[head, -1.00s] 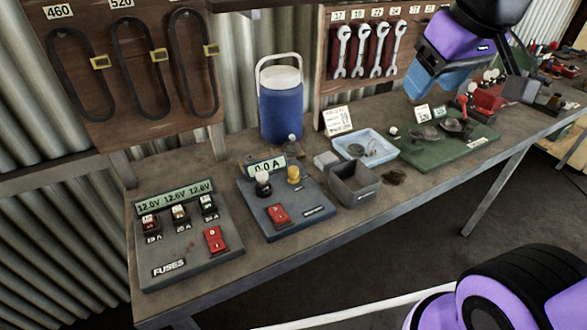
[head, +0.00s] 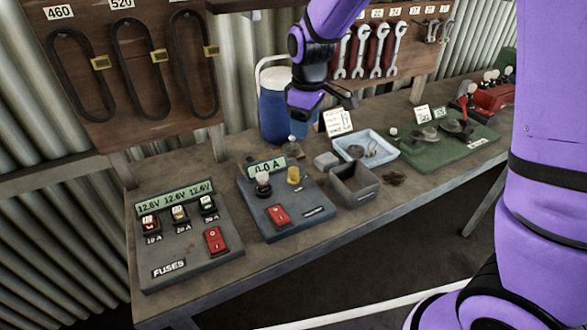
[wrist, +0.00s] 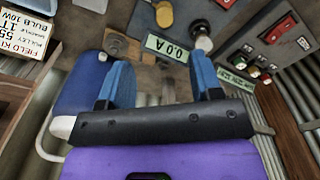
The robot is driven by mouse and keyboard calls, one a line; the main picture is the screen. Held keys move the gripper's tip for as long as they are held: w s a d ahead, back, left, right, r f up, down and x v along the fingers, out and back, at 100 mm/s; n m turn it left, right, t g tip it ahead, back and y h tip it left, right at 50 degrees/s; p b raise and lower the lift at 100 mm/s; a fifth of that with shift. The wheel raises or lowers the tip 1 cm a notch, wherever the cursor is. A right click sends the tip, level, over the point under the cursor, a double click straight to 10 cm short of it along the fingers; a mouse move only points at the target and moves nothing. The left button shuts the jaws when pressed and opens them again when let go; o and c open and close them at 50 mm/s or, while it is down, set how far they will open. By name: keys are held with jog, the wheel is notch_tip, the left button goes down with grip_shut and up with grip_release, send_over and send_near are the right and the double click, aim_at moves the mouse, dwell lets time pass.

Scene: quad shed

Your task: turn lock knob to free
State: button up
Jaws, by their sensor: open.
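I cannot tell for certain which part is the lock knob. A green board (head: 460,147) on the bench carries round dark parts and an upright red-topped lever (head: 466,96). A grey panel (head: 290,217) with a 0.0 A display carries a yellow knob (head: 293,174), which also shows in the wrist view (wrist: 163,14). My gripper (head: 330,112) is in front of the blue jug, above and behind this panel, left of the green board. In the wrist view my gripper (wrist: 161,68) is open, its blue fingers wide apart with nothing between them.
The blue jug (head: 272,114) stands close to my gripper. A fuse panel (head: 190,250), a grey bin (head: 355,190) and a light blue tray (head: 385,148) are on the bench. Tool boards with belts and wrenches (head: 360,50) rise behind. The bench's front strip is bare.

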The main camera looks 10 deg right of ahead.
jog(key=n, duration=0.1)
send_over(294, 170)
notch_tip(294, 170, down, 5)
notch_tip(294, 170, down, 10)
jog(key=shift+w+f, duration=0.1)
jog(key=shift+f, duration=0.1)
jog(key=c, duration=0.9)
